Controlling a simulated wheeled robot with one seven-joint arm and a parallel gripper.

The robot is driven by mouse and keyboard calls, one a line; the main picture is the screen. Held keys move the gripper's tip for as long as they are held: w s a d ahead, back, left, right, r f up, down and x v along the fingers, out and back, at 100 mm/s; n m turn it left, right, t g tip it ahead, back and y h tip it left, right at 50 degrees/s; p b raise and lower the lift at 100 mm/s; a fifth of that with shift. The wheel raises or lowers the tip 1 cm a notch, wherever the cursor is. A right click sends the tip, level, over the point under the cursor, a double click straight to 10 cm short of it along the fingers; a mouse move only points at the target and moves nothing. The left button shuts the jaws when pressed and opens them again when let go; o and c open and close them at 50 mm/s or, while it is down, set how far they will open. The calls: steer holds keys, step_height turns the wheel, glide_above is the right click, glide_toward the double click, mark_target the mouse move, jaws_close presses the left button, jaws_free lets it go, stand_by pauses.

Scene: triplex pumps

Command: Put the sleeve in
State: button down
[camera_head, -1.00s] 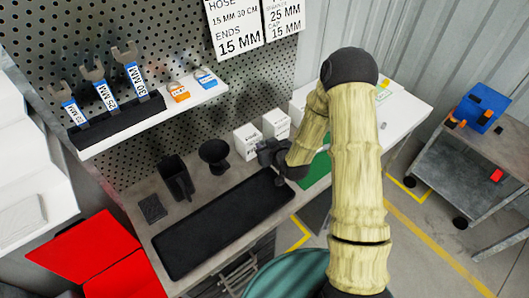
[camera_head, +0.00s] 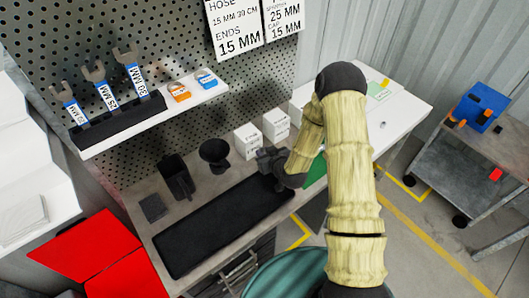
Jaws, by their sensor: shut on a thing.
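My gripper (camera_head: 267,160) is over the back right part of the grey workbench, at the right end of the black mat (camera_head: 215,228) and just in front of the white boxes. It is dark and small in this view. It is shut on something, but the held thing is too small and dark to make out. I cannot pick out the sleeve for certain. A black funnel-shaped cup (camera_head: 214,153) and a black holder (camera_head: 176,175) stand on the bench to the left of my gripper.
White boxes (camera_head: 247,140) stand close behind my gripper. A white table (camera_head: 405,108) is at right. A grey cart (camera_head: 459,150) carries a blue bin (camera_head: 482,106).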

steer(key=shift+f, duration=0.1)
steer(key=shift+f, duration=0.1)
steer(key=c, duration=1.2)
jaws_free()
steer(key=shift+r, duration=0.2)
steer(key=v, duration=1)
steer(key=shift+s+r+b, duration=0.1)
steer(key=shift+r+b, duration=0.05)
steer(key=shift+b, duration=0.15)
steer(key=shift+p+v, duration=0.75)
steer(key=shift+v, duration=0.15)
